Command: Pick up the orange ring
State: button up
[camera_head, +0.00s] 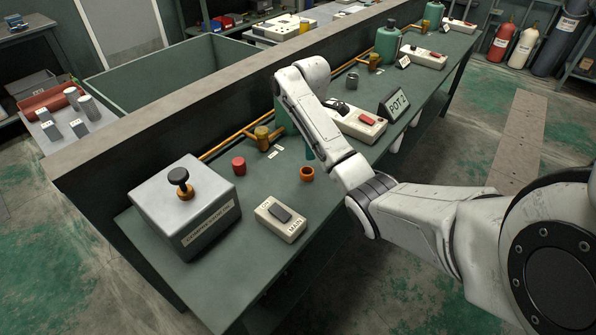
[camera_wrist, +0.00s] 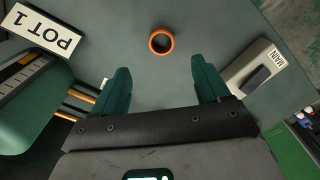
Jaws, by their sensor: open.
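In the head view my gripper is mostly hidden behind my own arm; a bit of a green finger (camera_head: 309,152) shows just above the ring.
The MAIN switch block (camera_head: 281,219) stands near the ring; it also shows at right in the wrist view (camera_wrist: 257,72). A red cap (camera_head: 239,164), a grey box with a black knob (camera_head: 185,207) and brass valve (camera_head: 263,138) stand around. A POT 1 label (camera_wrist: 45,29) is at upper left.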

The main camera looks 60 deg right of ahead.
aim_at(307, 167)
notch_tip(307, 167, down, 10)
jog(key=shift+w+a+f, duration=0.1)
jog(key=shift+w+a, duration=0.05)
jog(key=c, duration=1.1)
jog(key=shift+r+p, duration=0.2)
jog(key=shift+p, duration=0.2)
